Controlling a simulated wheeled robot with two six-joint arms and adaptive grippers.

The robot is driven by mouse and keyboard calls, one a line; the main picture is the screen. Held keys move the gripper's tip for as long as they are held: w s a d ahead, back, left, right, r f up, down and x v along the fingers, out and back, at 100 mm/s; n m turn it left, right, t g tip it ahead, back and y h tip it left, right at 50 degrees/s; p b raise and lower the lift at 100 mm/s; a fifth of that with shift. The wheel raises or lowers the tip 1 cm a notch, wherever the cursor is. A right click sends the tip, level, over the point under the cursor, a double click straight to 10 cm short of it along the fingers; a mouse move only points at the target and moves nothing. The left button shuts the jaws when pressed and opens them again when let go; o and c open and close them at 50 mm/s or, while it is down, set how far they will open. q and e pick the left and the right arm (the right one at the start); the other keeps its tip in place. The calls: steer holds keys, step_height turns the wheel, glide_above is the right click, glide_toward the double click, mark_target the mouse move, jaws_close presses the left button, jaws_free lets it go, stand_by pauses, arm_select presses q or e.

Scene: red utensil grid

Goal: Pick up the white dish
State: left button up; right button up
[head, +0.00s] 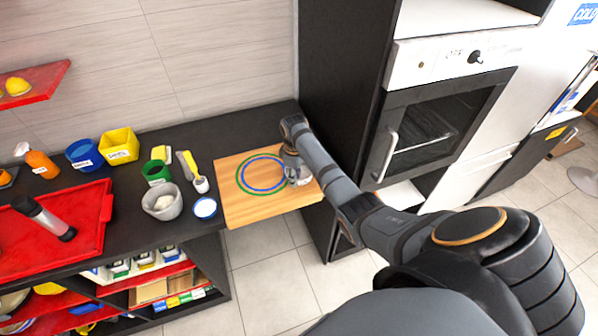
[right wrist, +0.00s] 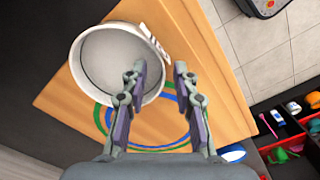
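A white dish (right wrist: 105,52) with a grey inside sits at the edge of the wooden board (right wrist: 222,105) in the right wrist view, with a label on its rim. My right gripper (right wrist: 160,68) is open over the dish's rim. One finger overlaps the dish's inside and the other shows just outside the rim, with a gap between them. I cannot tell whether either finger touches it. In the head view the right gripper (head: 297,176) is at the right side of the board, and the dish is mostly hidden there. My left gripper is not in view.
Blue and green rings (head: 262,174) mark the board. Left of it stand a small blue-and-white dish (head: 205,208), a grey bowl (head: 162,203), a green cup (head: 156,172), yellow (head: 119,147) and blue bins (head: 84,153), and a red tray (head: 90,225). An oven (head: 440,125) stands right.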

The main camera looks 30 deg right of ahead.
jaws_close()
stand_by(0.5)
